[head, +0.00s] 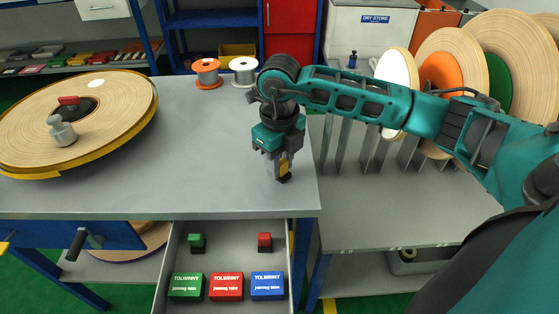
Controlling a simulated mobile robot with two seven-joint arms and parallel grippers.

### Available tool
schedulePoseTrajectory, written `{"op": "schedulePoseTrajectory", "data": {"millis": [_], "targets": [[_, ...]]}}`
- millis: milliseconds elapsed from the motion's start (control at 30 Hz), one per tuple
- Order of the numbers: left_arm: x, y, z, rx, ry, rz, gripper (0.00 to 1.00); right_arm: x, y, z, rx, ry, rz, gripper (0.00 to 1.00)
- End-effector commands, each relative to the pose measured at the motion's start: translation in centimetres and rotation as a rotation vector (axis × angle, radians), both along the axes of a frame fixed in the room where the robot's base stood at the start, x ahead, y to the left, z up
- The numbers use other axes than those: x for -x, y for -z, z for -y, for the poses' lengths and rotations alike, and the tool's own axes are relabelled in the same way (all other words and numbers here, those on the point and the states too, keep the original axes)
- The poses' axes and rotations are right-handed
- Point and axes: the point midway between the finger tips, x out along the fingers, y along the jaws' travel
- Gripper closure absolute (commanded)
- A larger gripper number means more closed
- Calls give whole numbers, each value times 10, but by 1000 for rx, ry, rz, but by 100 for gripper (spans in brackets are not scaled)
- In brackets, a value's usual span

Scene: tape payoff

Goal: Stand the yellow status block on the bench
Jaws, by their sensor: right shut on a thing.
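The yellow status block (284,167) is held in my right gripper (282,173), which points down near the right end of the grey bench (200,185). My right gripper is shut on the block, and its dark fingers hide part of it. The block is over or on the bench top; I cannot tell whether its underside touches. My left gripper is not in view.
An open drawer (218,260) below the front edge holds a green block (197,242), a red block (264,241) and several boxes. A large tape roll (105,128) fills the bench's left. Two small spools (207,72) stand at the back. The bench's middle is clear.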

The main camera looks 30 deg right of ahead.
Motion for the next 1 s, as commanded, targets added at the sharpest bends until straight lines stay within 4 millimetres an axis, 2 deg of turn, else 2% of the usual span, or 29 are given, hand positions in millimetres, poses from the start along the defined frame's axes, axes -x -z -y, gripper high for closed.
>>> {"op": "schedulePoseTrajectory", "data": {"millis": [33, 300, 533, 633, 767, 1000], "targets": [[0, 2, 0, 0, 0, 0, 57, 0, 2, 0, 0, 0, 0, 68], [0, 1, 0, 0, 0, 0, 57, 0, 1, 0, 0, 1, -1, 43], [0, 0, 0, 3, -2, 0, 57, 0, 0, 0, 0, 1, 0, 43], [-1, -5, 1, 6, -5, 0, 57, 0, -6, 0, 1, 1, 1, 43], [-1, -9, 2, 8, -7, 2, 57, -1, -27, 0, 0, 1, 3, 43], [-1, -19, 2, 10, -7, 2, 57, -1, -81, 0, 0, 0, 5, 43]]}}
